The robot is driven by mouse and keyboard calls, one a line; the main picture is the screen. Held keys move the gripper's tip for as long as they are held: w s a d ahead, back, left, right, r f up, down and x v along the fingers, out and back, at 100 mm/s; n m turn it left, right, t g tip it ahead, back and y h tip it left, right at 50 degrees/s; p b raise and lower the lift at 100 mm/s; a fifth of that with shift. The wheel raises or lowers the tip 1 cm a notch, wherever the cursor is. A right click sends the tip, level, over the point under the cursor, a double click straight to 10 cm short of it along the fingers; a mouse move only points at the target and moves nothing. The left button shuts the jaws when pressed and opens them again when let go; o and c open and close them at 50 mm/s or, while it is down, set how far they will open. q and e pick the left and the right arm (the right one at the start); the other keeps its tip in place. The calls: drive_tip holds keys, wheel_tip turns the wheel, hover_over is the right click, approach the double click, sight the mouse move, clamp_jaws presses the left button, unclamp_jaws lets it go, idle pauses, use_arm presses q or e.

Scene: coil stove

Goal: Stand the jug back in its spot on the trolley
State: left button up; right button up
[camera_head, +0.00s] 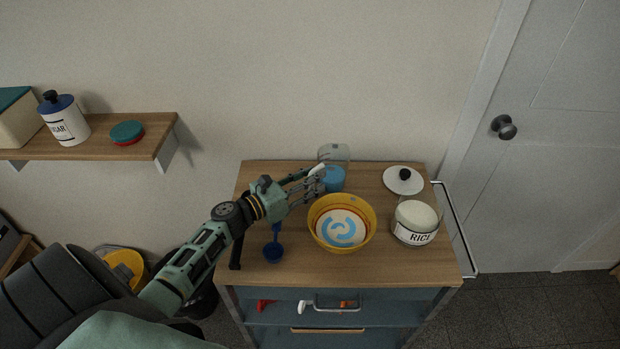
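The jug (334,180) is clear with blue contents in its lower part. It appears upright at the back of the wooden trolley top (270,172). A pale piece on its left, perhaps its handle, is by my fingers. My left gripper (314,183) reaches in from the left, with its fingertips at the left side of the jug. The fingers overlap the jug's edge, so I cannot tell whether they grip it. The jug's base is partly hidden behind the yellow bowl (316,238). My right gripper is not in view.
A rice jar (415,223) and a white lid with a black knob (403,180) are on the right of the trolley top. A blue scoop (274,249) lies at the front left. The front right corner is clear. A wall shelf (92,143) is at left.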

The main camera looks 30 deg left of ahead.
use_arm(q)
drive_tip(key=shift+r, duration=0.1)
drive_tip(key=b+v, duration=0.2)
drive_tip(key=v, duration=0.9)
drive_tip(key=shift+s+a+r, duration=0.1)
drive_tip(key=shift+s+a, duration=0.15)
drive_tip(key=shift+s, duration=0.25)
